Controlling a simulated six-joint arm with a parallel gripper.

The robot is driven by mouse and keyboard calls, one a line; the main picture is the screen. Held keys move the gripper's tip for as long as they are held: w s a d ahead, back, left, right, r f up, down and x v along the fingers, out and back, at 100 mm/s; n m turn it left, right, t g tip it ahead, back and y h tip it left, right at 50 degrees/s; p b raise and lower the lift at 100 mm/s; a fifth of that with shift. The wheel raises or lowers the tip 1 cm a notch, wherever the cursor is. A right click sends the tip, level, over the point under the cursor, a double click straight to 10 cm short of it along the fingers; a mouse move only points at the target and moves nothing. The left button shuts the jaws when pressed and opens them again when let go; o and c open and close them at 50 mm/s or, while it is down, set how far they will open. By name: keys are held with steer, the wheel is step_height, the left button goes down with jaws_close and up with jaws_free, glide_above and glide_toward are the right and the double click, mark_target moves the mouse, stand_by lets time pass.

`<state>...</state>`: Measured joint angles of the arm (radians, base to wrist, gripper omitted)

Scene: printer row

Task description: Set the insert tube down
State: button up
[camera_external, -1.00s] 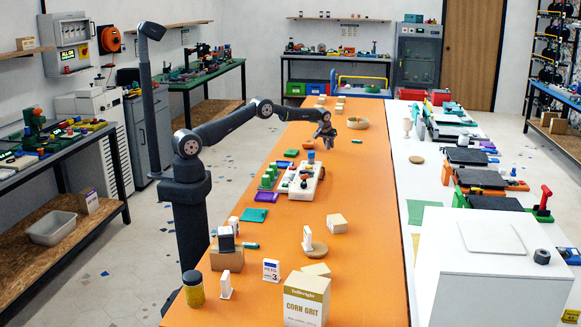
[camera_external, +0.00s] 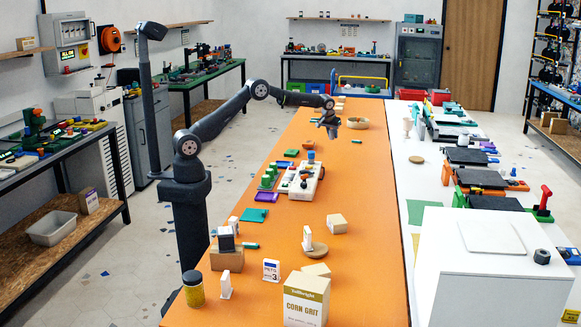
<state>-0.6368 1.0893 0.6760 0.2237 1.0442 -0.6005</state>
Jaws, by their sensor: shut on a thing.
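My gripper (camera_external: 329,127) is in the external view, above the far half of the orange table (camera_external: 345,235), pointing down. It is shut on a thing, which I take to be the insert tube. The held thing is too small and too hidden by the dark fingers to make out its shape or tilt. The gripper is apart from the white block with pegs (camera_external: 302,181), which lies nearer on the table. A small blue piece (camera_external: 311,155) stands just beyond that block.
Green blocks (camera_external: 268,177) stand left of the white block. Cartons, including a corn grit box (camera_external: 306,298), crowd the near end. The table's right strip is mostly clear.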

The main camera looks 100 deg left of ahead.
steer(key=s+a, duration=0.9)
glide_above(292, 139)
steer(key=d, duration=0.2)
steer(key=shift+m, duration=0.3)
steer(key=f, duration=0.6)
steer(key=shift+s+a+f, duration=0.15)
steer(key=shift+s+f, duration=0.05)
steer(key=shift+s, duration=0.1)
steer(key=shift+s+a+f, duration=0.2)
steer(key=shift+a+f, duration=0.05)
steer(key=shift+f, duration=1.9)
steer(key=shift+f, duration=0.2)
steer(key=o, duration=1)
